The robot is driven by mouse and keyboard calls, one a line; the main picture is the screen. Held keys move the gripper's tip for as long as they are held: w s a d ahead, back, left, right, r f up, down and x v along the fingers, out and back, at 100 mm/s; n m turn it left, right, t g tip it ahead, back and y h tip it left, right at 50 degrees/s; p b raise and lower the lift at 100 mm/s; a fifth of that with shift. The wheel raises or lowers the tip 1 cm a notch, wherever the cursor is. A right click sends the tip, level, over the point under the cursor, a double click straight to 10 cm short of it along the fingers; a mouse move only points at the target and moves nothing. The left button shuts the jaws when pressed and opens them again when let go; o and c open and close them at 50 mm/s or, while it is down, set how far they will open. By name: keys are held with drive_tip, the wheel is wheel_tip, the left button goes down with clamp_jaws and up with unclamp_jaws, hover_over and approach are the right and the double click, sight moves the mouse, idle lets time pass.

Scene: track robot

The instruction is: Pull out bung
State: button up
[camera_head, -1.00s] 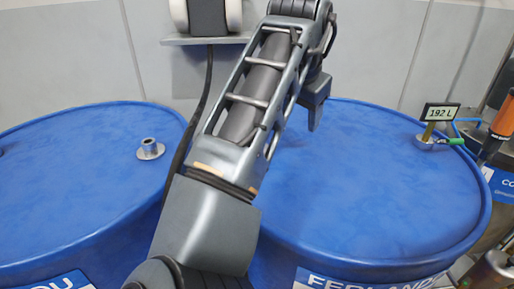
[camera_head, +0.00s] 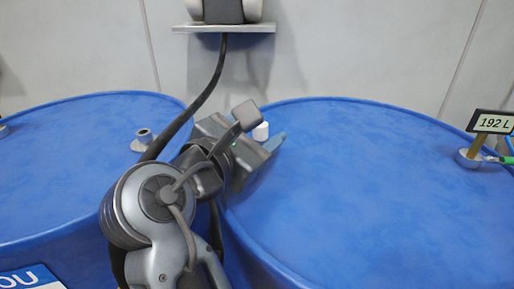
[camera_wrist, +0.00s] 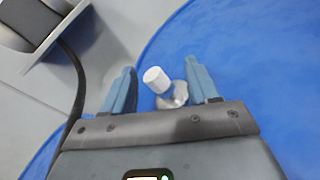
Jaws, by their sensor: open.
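In the wrist view the bung (camera_wrist: 156,80) leans beside a shiny metal fitting (camera_wrist: 178,95) on the blue drum top (camera_wrist: 240,60). My gripper (camera_wrist: 162,72) is open, with one blue-grey finger on each side of the bung. The bung appears between the fingers, with gaps on both sides and no visible contact. How deep the fingers reach around it, and whether it still sits in the fitting, I cannot tell.
A left blue drum (camera_head: 60,150) has a metal fitting (camera_head: 143,140) on top. A gauge reading 192 L (camera_head: 493,122) stands at the right drum's far right. A black hose (camera_head: 200,100) hangs from a wall shelf (camera_head: 224,28) behind my arm. The right drum's middle is clear.

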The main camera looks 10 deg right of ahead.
sight(257, 129)
drive_tip(key=a+n, duration=0.1)
drive_tip(key=n, duration=0.1)
drive_tip(key=s+a+f+n+t, duration=0.1)
drive_tip(key=n, duration=0.1)
drive_tip(key=s+a+n+t, duration=0.1)
drive_tip(key=n, duration=0.1)
drive_tip(key=shift+f+y, duration=0.25)
drive_tip(key=shift+y, duration=0.15)
drive_tip(key=shift+x, duration=3.8)
drive_tip(key=c, duration=1)
